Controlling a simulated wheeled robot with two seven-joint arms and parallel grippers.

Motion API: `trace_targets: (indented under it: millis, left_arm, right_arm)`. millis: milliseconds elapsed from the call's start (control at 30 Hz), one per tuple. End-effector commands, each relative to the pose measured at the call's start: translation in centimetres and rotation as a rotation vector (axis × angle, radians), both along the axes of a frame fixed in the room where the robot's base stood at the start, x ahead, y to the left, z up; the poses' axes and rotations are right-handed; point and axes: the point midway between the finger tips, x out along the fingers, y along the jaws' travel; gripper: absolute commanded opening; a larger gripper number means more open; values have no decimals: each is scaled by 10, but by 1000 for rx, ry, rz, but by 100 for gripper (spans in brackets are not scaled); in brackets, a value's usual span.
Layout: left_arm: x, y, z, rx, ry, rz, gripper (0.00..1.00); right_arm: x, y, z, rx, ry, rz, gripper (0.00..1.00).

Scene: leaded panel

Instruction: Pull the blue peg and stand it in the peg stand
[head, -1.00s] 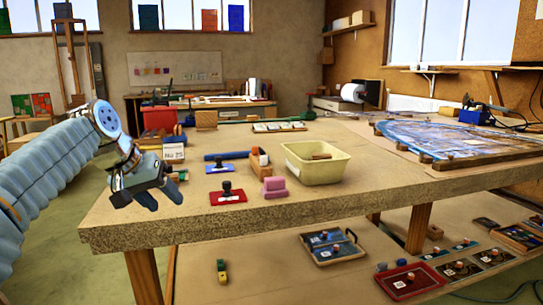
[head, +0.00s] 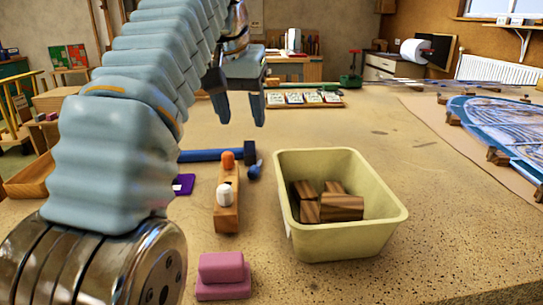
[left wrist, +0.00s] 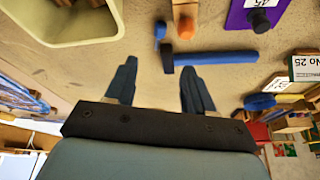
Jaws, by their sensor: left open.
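A small blue peg-like piece (head: 255,170) is on the table, close to the right side of a wooden block (head: 228,212). I cannot tell whether it is set in a hole or only lies there. It also shows in the left wrist view (left wrist: 160,31). The wooden block, apparently the peg stand, holds an orange peg (head: 228,160) and a white peg (head: 223,194). My left gripper (head: 239,110) is open and empty above the table, beyond the blue piece. Its spread fingers also show in the left wrist view (left wrist: 157,85). My right gripper is in neither view.
A blue-handled hammer (head: 212,155) lies just behind the blue piece. A cream bin (head: 390,215) with wooden blocks stands to the right. Pink blocks (head: 223,274) lie in front. A leaded panel (head: 505,125) lies at the far right. The table behind the bin is mostly clear.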

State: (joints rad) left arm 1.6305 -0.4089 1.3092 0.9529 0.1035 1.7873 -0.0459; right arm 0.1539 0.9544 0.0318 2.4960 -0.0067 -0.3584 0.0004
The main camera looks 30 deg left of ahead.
Motion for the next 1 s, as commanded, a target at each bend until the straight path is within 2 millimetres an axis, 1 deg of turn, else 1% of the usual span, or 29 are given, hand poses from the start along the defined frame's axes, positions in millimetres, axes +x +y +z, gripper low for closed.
trace_targets:
  millis: [67, 167, 300, 400, 667, 800, 900, 1000]
  left_arm:
    - [1, -2, -5, 3, 7, -1, 53]
    - [7, -2, -19, 3, 9, -2, 53]
    - [18, 1, -48, 3, 10, -1, 53]
    - [25, 3, -65, 4, 9, 0, 53]
    - [35, 6, -87, 4, 6, 0, 53]
    - [44, 9, -109, 5, 7, 3, 53]
    - [50, 10, -121, 4, 6, 1, 53]
    - [52, 10, -126, 5, 4, 0, 53]
  right_arm:
    - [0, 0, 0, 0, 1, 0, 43]
    - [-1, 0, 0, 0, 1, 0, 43]
    - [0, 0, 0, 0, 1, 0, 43]
    - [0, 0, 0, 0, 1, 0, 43]
    - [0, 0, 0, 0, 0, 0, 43]
    - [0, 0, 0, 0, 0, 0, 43]
    - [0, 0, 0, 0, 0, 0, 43]
    - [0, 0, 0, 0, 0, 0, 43]
